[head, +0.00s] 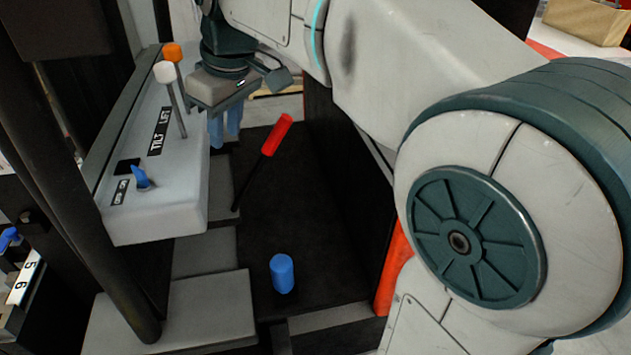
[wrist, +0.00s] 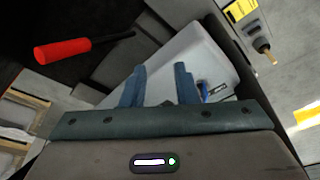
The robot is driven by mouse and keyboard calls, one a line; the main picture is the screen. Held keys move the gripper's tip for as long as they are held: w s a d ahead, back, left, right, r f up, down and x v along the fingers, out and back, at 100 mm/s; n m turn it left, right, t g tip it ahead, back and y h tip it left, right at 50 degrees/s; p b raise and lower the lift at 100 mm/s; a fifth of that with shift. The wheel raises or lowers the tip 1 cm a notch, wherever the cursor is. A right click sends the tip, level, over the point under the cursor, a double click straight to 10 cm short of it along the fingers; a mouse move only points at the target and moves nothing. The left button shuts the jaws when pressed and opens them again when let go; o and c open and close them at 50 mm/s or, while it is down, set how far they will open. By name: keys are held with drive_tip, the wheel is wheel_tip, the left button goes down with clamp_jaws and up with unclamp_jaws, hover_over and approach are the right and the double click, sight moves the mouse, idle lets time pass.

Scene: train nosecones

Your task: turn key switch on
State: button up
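The key switch (head: 140,178) has a blue key and sits on top of the white control console (head: 160,215), near its front end, beside a black-and-white label. A blue part that looks like the key (wrist: 203,90) shows in the wrist view just right of the right finger, partly hidden. My gripper (head: 225,135) points down beyond the console's right side, behind and to the right of the key, well apart from it. In the wrist view its two blue fingers (wrist: 159,68) stand apart with nothing between them, so it is open and empty.
Two levers, white-topped (head: 166,72) and orange-topped (head: 172,52), rise from the console's far part. A red-handled lever (head: 277,135) and a blue-topped knob (head: 282,273) stand to the right, lower down. A dark post (head: 75,190) runs along the left.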

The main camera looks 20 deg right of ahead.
drive_tip(key=s+d+f+m+h+p, duration=0.1)
drive_tip(key=s+d+f+m+p, duration=0.4)
drive_tip(key=s+d, duration=0.5)
wheel_tip(320, 180, down, 3)
drive_tip(key=shift+s+d+r+m+t+h, duration=0.1)
drive_tip(key=shift+s+d+m+t+h, duration=0.3)
drive_tip(key=shift+d+m, duration=0.55)
drive_tip(key=shift+a+m, duration=0.25)
